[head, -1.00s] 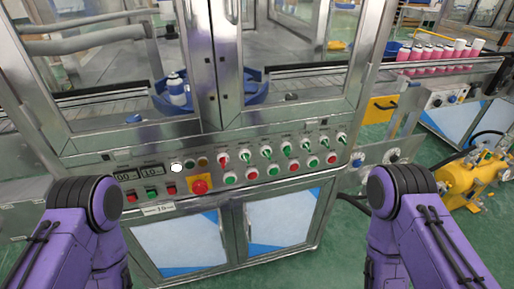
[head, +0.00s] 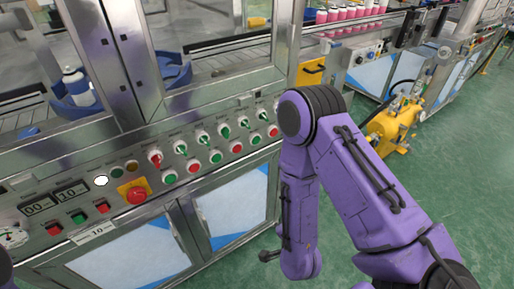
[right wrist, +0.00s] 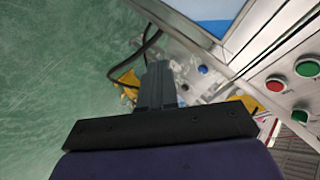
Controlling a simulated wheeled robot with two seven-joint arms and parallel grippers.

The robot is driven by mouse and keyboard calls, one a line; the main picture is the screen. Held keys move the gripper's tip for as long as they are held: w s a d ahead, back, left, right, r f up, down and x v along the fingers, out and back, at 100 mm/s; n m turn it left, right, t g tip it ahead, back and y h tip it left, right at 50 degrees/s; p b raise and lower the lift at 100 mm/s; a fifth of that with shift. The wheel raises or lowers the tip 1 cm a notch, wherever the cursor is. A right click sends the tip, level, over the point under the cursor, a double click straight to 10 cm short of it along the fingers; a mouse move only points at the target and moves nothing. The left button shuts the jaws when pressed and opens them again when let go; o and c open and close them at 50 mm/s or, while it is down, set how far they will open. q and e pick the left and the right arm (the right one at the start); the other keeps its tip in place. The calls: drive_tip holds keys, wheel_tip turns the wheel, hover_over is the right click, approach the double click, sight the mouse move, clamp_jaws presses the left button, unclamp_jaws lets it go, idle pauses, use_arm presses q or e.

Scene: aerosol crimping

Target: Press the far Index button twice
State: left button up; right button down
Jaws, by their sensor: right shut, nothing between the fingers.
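The machine's control panel (head: 226,169) crosses the head view, with green and red push buttons in a row below lever switches. The labels are too small to read, so I cannot tell which button is Index. The far-end red button (head: 273,131) sits just left of my right arm. My right gripper (right wrist: 157,82) shows in the right wrist view with its fingers shut and empty. It is apart from a red button (right wrist: 276,85) and a green button (right wrist: 307,67) at the right of that view. My right gripper is hidden in the head view; my left gripper is out of view.
A red emergency knob (head: 137,195) on a yellow plate stands out from the panel. A conveyor carries pink cans (head: 340,14) at the back. Yellow equipment (head: 392,124) stands on the green floor (head: 440,185), which is open at the right.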

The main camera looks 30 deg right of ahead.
sight(256, 140)
use_arm(q)
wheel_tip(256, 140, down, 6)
drive_tip(key=b, duration=0.4)
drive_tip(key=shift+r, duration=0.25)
use_arm(e)
drive_tip(key=w+d+r+m+t+h, duration=0.1)
drive_tip(key=w+r+m+t+h, duration=0.1)
drive_tip(key=r+m, duration=0.5)
drive_tip(key=w+r+m+t+h, duration=0.2)
drive_tip(key=w+r+m+h, duration=0.3)
drive_tip(key=r+m, duration=0.3)
drive_tip(key=w+m, duration=0.1)
drive_tip(key=m, duration=0.2)
drive_tip(key=shift+w+d+r, duration=0.2)
drive_tip(key=shift+w+d, duration=0.05)
drive_tip(key=shift+d, duration=0.1)
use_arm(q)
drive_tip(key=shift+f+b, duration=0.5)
use_arm(e)
drive_tip(key=w, duration=0.8)
drive_tip(key=shift+w+a, duration=0.35)
drive_tip(key=shift+w, duration=0.05)
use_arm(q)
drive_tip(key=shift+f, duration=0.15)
use_arm(e)
drive_tip(key=shift+w, duration=0.4)
